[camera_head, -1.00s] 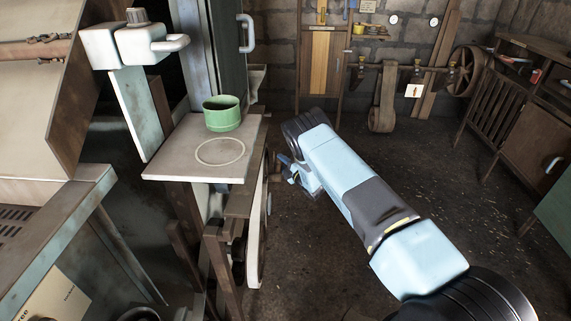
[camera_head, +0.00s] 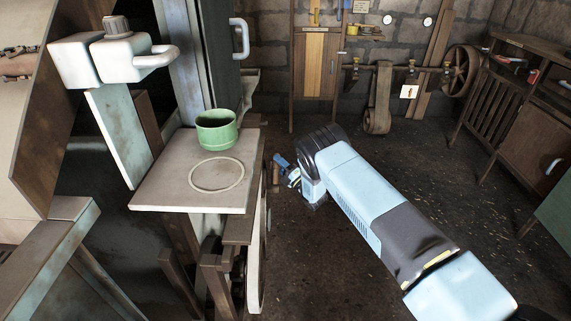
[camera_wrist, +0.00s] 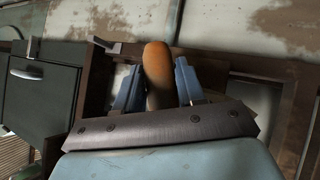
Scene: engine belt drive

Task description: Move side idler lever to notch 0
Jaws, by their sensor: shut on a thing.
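In the wrist view my gripper (camera_wrist: 157,88) has its two blue fingers on either side of an orange-brown rounded handle (camera_wrist: 157,70), which I take to be the side idler lever. The fingers are shut on it, and the handle's rounded end shows between them. The notches and the lever's pivot are not clear to see. In the head view my gripper (camera_head: 280,168) is small, at the right side of the machine, just past the grey shelf. The lever itself is hidden there.
A green cup (camera_head: 217,129) stands on the grey shelf (camera_head: 150,195), behind a ring mark. A white wheel edge (camera_head: 259,255) and wooden frame lie below the shelf. A workbench (camera_head: 520,110) stands at the far right. The floor (camera_head: 330,270) beside the machine is open.

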